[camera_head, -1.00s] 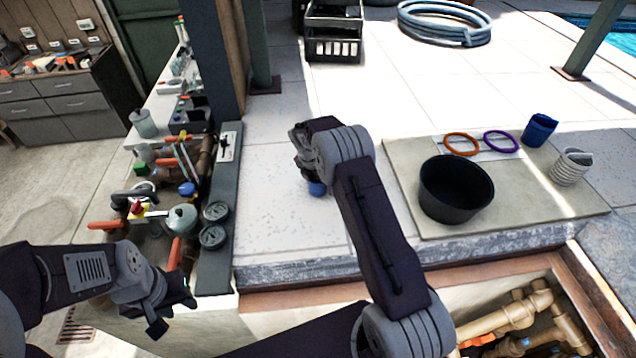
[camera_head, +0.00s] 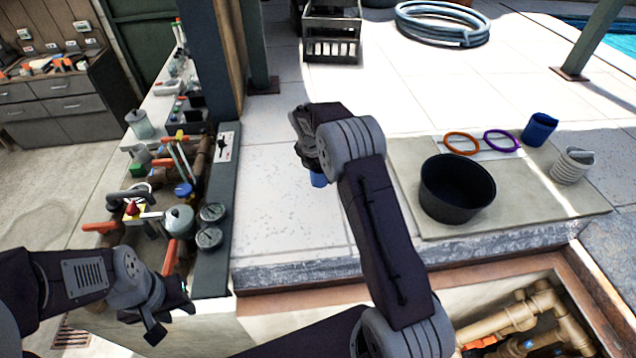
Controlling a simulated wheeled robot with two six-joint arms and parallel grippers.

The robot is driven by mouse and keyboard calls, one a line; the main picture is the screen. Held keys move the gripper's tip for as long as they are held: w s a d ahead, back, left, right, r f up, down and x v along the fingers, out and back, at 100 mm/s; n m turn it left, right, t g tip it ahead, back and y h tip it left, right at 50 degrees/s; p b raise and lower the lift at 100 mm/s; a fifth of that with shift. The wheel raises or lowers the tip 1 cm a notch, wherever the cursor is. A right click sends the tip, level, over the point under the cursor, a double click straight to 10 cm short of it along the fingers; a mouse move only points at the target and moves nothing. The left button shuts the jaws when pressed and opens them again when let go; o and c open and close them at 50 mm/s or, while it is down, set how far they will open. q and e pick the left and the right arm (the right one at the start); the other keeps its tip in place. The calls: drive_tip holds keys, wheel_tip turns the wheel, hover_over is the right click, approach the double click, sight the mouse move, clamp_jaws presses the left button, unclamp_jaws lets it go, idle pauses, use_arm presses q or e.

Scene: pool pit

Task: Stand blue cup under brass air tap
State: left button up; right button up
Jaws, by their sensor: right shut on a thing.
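My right gripper (camera_head: 307,150) is over the pale tiled slab, left of the grey mat. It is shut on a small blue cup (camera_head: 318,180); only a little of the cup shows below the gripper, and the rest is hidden. Brown-brass pipework (camera_head: 200,158) with red, yellow and blue handles stands on the counter at the left. I cannot tell which of its fittings is the brass air tap. The held cup is apart from this pipework, to its right. My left gripper (camera_head: 170,318) is open and empty in front of the counter.
Two gauges (camera_head: 210,225) edge the counter. An open pipe pit (camera_head: 520,325) lies in front.

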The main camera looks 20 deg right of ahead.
drive_tip(key=s+d+r+b, duration=0.2)
drive_tip(key=s+d+r, duration=0.4)
drive_tip(key=s, duration=0.2)
drive_tip(key=shift+s, duration=0.4)
